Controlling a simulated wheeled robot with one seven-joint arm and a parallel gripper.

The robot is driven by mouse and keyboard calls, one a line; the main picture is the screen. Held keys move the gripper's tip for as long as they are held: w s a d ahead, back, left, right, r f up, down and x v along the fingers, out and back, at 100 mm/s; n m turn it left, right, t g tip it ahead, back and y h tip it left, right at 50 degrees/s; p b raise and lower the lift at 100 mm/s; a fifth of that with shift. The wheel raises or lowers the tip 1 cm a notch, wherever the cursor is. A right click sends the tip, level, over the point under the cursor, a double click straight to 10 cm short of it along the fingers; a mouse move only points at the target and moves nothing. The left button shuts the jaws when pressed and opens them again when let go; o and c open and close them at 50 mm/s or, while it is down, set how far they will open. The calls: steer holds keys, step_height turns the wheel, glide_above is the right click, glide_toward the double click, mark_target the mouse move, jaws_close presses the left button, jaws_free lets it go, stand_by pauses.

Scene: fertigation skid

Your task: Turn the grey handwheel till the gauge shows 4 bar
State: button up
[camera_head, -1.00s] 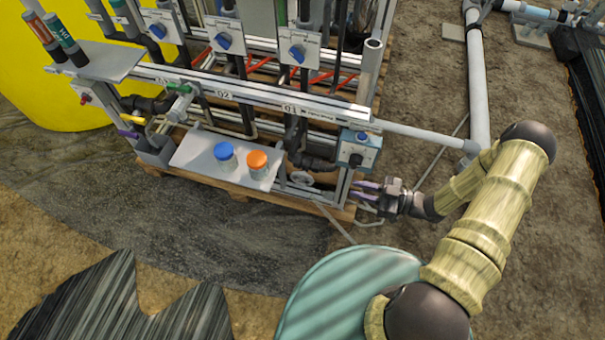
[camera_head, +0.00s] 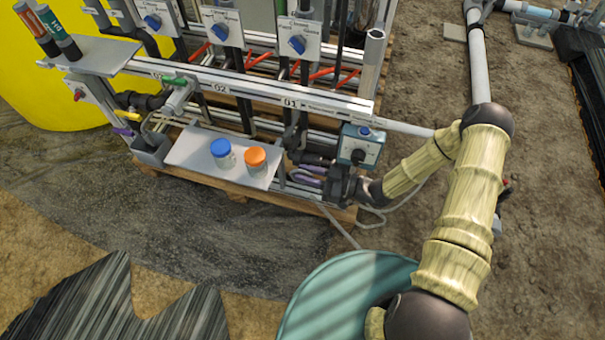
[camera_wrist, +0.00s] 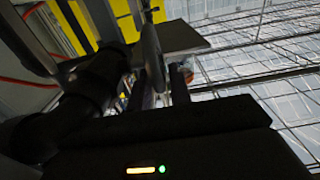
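My gripper (camera_head: 300,175) is at the lower right end of the skid, low behind the front corner post, with its purple fingers reaching left to where the grey handwheel sits. The fingers look apart. They and the wrist hide most of the handwheel in the head view. In the wrist view a grey rounded part (camera_wrist: 152,52), seen nearly edge-on and likely the handwheel, stands at the gap between the dark fingers (camera_wrist: 162,90). I cannot tell whether they touch it. No gauge face or reading can be made out.
A pale pipe (camera_head: 479,65) runs at the right.

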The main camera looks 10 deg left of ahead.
steer(key=shift+a, duration=0.7)
jaws_close()
